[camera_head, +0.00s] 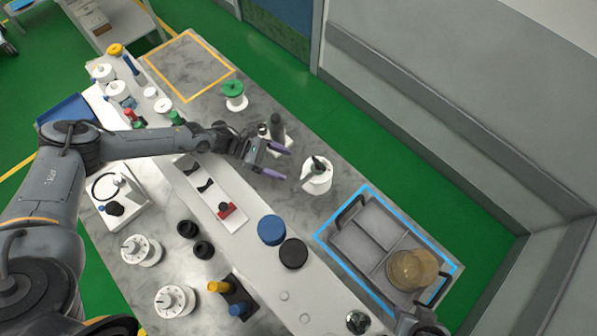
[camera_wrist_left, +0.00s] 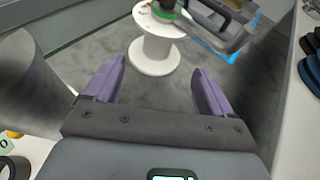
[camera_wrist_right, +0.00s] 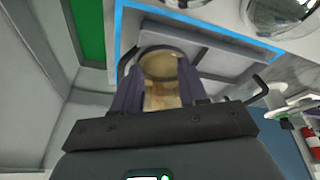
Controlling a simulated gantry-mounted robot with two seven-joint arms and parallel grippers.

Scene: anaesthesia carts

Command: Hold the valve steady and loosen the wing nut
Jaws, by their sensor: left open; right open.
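A white spool-shaped body with a dark lever-like piece and some green on top (camera_head: 317,178) stands upright on the grey table; it looks like the valve, but I cannot clearly make out a wing nut. It also shows in the left wrist view (camera_wrist_left: 153,55), just beyond my fingertips, its top partly cut off. My left gripper (camera_head: 284,164) is open and empty, its purple fingers pointing towards this body, apart from it. My right gripper (camera_wrist_right: 160,70) is open, with a translucent amber round container (camera_wrist_right: 160,95) seen beyond and between its fingers.
A blue-edged grey tray (camera_head: 337,258) with compartments holds the amber container (camera_head: 405,268). A green-topped white spool (camera_head: 234,95) and a dark-grey fixture (camera_head: 276,128) stand farther back. Blue (camera_head: 271,229) and black discs (camera_head: 293,253) lie nearby. A yellow-outlined area (camera_head: 190,65) is clear.

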